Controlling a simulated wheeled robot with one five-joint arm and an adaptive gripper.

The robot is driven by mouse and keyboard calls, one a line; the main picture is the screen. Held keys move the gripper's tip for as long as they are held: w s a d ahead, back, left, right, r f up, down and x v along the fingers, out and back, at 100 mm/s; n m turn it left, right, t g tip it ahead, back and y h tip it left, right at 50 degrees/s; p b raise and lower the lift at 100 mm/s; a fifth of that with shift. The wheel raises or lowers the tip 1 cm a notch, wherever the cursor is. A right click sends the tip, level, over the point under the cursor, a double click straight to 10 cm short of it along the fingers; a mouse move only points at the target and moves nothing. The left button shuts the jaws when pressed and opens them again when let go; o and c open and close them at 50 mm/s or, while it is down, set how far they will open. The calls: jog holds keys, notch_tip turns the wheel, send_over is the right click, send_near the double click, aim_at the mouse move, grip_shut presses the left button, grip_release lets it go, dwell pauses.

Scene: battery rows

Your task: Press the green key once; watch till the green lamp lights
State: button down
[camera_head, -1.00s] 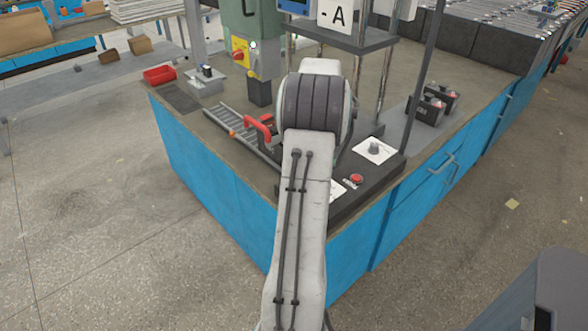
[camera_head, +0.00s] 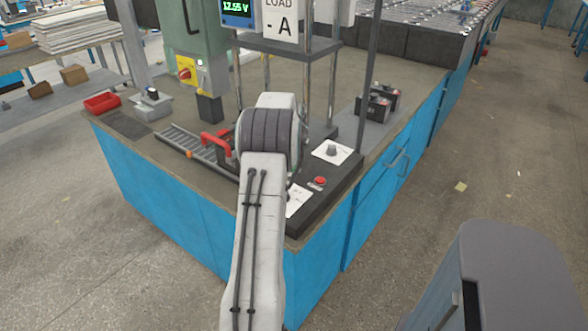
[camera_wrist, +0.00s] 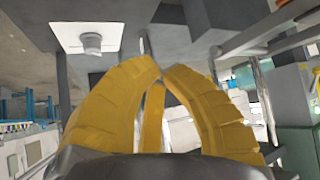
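I cannot make out a green key or a lit green lamp in either view. A black control panel (camera_head: 339,188) at the bench's near corner carries a red button (camera_head: 320,181) and a white plate with a grey knob (camera_head: 332,151). My arm covers the panel's left part and the bench behind it. My gripper is hidden behind my arm in the head view. In the wrist view its yellow fingers (camera_wrist: 158,68) come together at the tips, with nothing visible between them. A white plate with a knob (camera_wrist: 92,42) shows beyond them, upper left.
A green machine (camera_head: 188,35) with a red switch on yellow stands behind my arm. A display (camera_head: 238,10) reads about 12.55 V beside a "LOAD -A" sign (camera_head: 282,22). Batteries (camera_head: 375,105) stand right. A red tray (camera_head: 101,103) is left.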

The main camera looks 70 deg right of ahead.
notch_tip(320, 180, down, 6)
jog(key=shift+f+b, duration=0.25)
jog(key=shift+b, duration=0.7)
notch_tip(320, 180, down, 2)
jog(key=b, duration=0.3)
jog(key=c, duration=1.9)
grip_release()
grip_shut()
jog(key=shift+f+b, duration=0.9)
jog(key=shift+f, duration=0.05)
jog(key=shift+r, duration=0.15)
jog(key=shift+r+p, duration=0.45)
jog(key=shift+r, duration=0.25)
jog(key=shift+r, duration=0.15)
